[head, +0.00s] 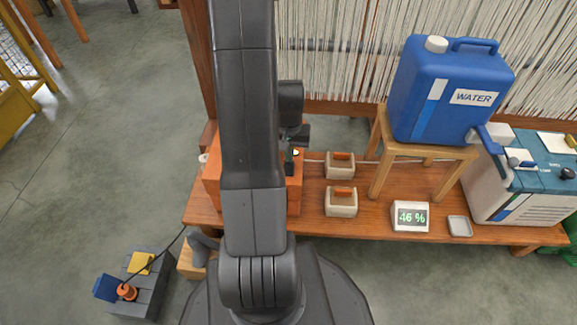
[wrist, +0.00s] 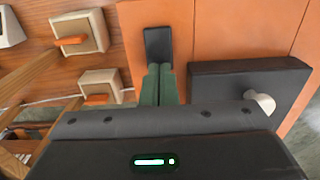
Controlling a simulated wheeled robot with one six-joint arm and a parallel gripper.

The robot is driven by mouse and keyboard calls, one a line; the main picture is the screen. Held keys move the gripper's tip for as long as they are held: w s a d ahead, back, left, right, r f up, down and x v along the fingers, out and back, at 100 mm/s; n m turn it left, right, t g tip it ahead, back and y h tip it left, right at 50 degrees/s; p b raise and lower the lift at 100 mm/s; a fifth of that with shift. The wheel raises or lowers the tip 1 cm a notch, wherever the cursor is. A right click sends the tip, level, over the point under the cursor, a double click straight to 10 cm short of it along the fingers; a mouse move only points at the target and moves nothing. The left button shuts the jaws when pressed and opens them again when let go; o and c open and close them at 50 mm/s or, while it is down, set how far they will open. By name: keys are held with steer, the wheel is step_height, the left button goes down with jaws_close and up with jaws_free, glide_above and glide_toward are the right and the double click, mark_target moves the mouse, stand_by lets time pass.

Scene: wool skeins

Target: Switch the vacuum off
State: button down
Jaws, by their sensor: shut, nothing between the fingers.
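Nothing in view is labelled as a vacuum, and I cannot tell which thing it is. An orange box (head: 294,195) stands on the wooden bench, largely hidden behind my arm. In the wrist view its orange face (wrist: 225,30) carries a black panel (wrist: 235,85) with a pale round knob (wrist: 261,102). My gripper (wrist: 159,72) is shut and empty, its green fingers side by side at this orange face. A small dark block (wrist: 158,44) lies just beyond the fingertips; whether they touch it is unclear. In the head view my gripper (head: 289,160) is over the box's right side.
Two beige blocks with orange tops (head: 340,165) (head: 341,202) stand right of the box. Further right are a display reading 46 % (head: 411,216), a blue water canister (head: 440,95) on a stool and a white-and-blue machine (head: 525,180). A grey unit (head: 152,290) sits on the floor at lower left.

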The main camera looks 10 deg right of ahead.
steer(key=shift+f+b, duration=0.6)
steer(key=shift+f, duration=0.2)
stand_by(0.4)
steer(key=shift+r+p, duration=2.9)
steer(key=shift+r, duration=0.65)
steer(key=shift+f, duration=0.1)
step_height(320, 180, down, 7)
steer(key=b, duration=0.6)
